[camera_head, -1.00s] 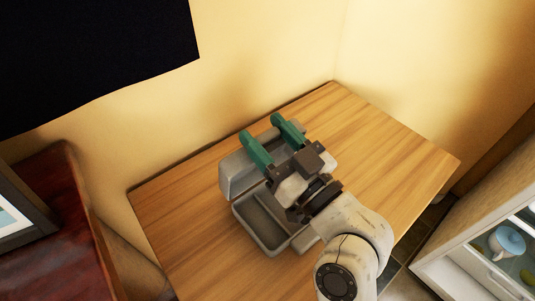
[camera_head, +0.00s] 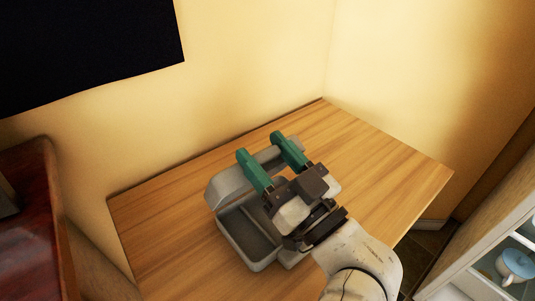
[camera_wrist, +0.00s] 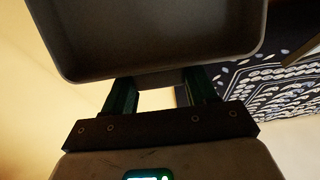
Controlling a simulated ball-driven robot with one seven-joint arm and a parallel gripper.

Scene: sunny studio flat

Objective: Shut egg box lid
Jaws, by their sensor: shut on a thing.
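The grey egg box (camera_head: 258,264) stands open on the wooden table, its near tray empty where I can see it. Its grey lid (camera_head: 224,188) is raised and tilted along the far side. The gripper body hides the right part of the box.
The table (camera_head: 375,185) is clear to the right of the box and at its left. The yellow wall rises close behind it. A dark red cabinet (camera_head: 35,220) stands at the left, and a white shelf unit (camera_head: 480,255) with a blue-lidded item is at the lower right.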

